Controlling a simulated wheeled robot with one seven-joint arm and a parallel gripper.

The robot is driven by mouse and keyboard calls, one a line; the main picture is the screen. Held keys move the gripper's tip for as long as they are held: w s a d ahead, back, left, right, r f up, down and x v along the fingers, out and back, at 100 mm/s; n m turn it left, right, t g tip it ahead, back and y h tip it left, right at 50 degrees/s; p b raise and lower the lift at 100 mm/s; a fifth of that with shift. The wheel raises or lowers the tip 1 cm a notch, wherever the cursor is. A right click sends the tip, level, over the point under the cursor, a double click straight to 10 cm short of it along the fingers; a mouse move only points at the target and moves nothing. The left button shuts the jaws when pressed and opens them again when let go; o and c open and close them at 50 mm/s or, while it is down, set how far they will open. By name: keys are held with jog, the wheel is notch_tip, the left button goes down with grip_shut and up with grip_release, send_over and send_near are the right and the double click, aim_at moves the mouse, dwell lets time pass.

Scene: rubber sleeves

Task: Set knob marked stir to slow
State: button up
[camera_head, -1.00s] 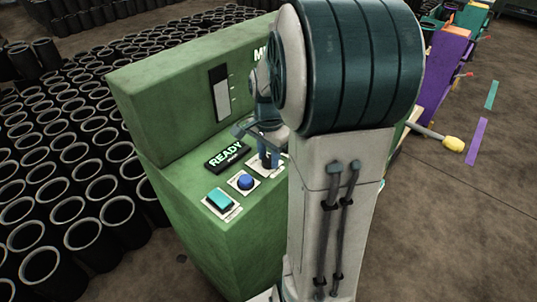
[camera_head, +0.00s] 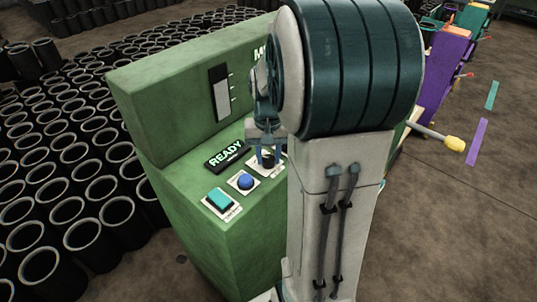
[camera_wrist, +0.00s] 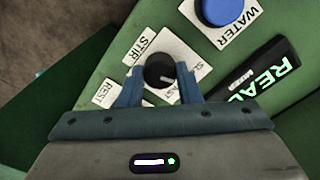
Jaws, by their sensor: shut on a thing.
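The stir knob (camera_wrist: 155,68) is round and black, on a white plate marked STIR (camera_wrist: 146,40) on the green machine's sloping panel. The plate also has the words REST, SLOW and FAST, partly covered by my fingers. A short pale mark on the knob points toward the right side of the plate in the wrist view; which word it meets is not clear. My gripper (camera_wrist: 160,76) has its two blue fingers on either side of the knob, shut on it. In the head view my gripper (camera_head: 267,156) reaches down to the knob from above.
Beside the knob are the READY display (camera_head: 226,155), a blue button (camera_head: 246,181) marked WATER and a teal button (camera_head: 220,199). The green machine (camera_head: 160,95) has an upright back with a level gauge (camera_head: 220,94). Many black sleeves (camera_head: 85,155) stand at the left.

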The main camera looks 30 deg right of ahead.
aim_at(268, 158)
jog(key=shift+n, duration=1.1)
jog(key=shift+w, duration=0.1)
jog(key=o, duration=1)
notch_tip(268, 158, up, 14)
jog(key=shift+f, duration=0.1)
